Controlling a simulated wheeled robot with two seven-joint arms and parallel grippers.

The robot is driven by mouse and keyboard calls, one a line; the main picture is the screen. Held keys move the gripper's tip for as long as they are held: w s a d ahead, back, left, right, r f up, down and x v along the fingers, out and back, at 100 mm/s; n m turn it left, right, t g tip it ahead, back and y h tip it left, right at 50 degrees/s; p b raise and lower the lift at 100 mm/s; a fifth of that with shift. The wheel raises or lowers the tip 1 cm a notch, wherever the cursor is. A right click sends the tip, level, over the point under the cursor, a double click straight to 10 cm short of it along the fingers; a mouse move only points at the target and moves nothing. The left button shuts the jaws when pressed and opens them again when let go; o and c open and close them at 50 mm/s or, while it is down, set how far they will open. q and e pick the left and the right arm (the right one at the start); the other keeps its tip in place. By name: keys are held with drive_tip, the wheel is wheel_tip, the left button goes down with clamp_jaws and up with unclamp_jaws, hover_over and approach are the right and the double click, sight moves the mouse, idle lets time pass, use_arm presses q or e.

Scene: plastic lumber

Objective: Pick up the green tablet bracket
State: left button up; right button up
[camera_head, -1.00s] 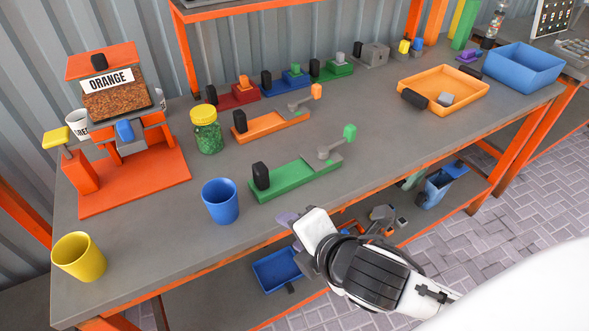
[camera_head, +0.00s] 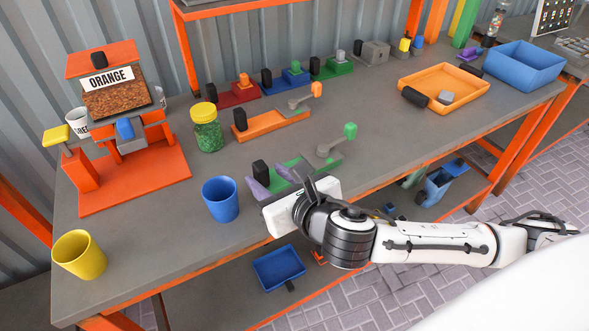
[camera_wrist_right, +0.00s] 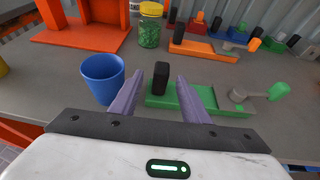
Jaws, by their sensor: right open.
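The green bracket, a long flat green base (camera_head: 303,168) (camera_wrist_right: 231,108), lies on the workbench. A black upright block (camera_head: 261,172) (camera_wrist_right: 161,79) stands at its left end, and a grey lever with a green knob (camera_head: 350,131) (camera_wrist_right: 278,91) is at its right end. My right gripper (camera_head: 266,174) is open, with its two purple fingers pointing toward the block. In the right wrist view the block shows between the fingers (camera_wrist_right: 160,78), with no clear contact. The gripper's white body hides part of the base's near side in the head view. My left gripper is out of view.
A blue cup (camera_head: 220,199) stands left of the gripper, and a yellow cup (camera_head: 78,254) at the bench's left end. A green-filled jar (camera_head: 207,127) and an orange lever base (camera_head: 272,126) are behind. A smaller green base (camera_head: 332,68) sits at the back.

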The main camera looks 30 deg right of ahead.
sight(264, 173)
drive_tip(key=x, duration=0.4)
drive_tip(key=shift+w+f, duration=0.1)
drive_tip(key=shift+w, duration=0.2)
drive_tip(key=shift+c, duration=0.2)
clamp_jaws()
